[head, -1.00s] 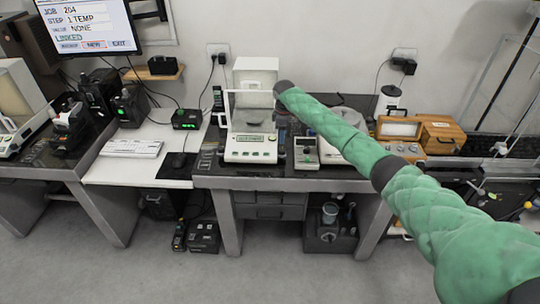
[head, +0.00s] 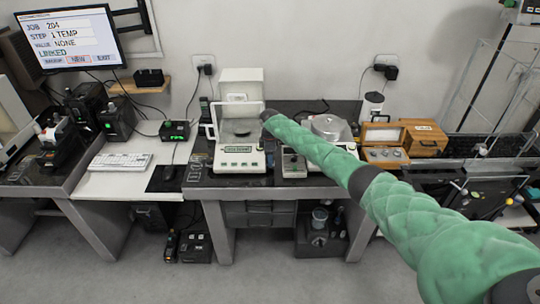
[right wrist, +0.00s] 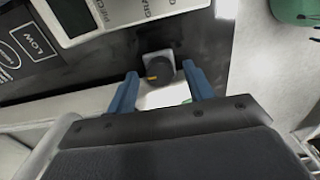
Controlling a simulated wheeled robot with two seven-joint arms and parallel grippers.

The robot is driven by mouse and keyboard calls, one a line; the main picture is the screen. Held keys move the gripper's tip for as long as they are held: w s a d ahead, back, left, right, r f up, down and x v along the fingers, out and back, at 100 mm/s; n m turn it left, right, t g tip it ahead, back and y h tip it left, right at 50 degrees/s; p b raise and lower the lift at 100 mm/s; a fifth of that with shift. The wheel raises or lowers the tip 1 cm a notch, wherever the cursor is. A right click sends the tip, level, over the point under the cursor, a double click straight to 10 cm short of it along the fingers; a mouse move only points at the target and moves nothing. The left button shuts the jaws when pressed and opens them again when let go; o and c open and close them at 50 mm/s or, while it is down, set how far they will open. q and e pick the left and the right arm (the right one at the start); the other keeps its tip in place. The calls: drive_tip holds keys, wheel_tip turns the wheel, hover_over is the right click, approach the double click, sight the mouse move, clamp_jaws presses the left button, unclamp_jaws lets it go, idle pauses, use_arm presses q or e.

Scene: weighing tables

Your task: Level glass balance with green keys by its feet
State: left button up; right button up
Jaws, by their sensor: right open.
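The glass balance (head: 241,164) with green keys stands upright on the dark-topped table in the head view. A clear draft shield frame stands over its pan. My right arm, in a green sleeve, reaches to the balance's right side. My right gripper shows in the right wrist view (right wrist: 162,76), open, with two blue fingers. A dark round knob (right wrist: 160,67) with a yellow mark, on a small grey block, lies just beyond and between the fingertips, apparently untouched. It looks like a foot, but I cannot tell surely. The balance's feet are not clear in the head view. My left gripper is out of view.
A wooden box (head: 424,140) is farther right. A keyboard (head: 121,162) lies on the left table. A card marked LOW (right wrist: 38,40) shows in the wrist view.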

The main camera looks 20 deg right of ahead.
drive_tip(key=shift+f, duration=0.2)
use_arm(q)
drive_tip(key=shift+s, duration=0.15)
use_arm(e)
drive_tip(key=shift+c, duration=0.2)
drive_tip(key=c, duration=0.9)
drive_tip(key=shift+m, duration=1.4)
drive_tip(key=shift+c, duration=0.2)
drive_tip(key=shift+m, duration=0.5)
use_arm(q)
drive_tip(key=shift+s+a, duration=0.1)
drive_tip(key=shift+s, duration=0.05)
use_arm(e)
drive_tip(key=shift+r, duration=0.1)
drive_tip(key=o, duration=1)
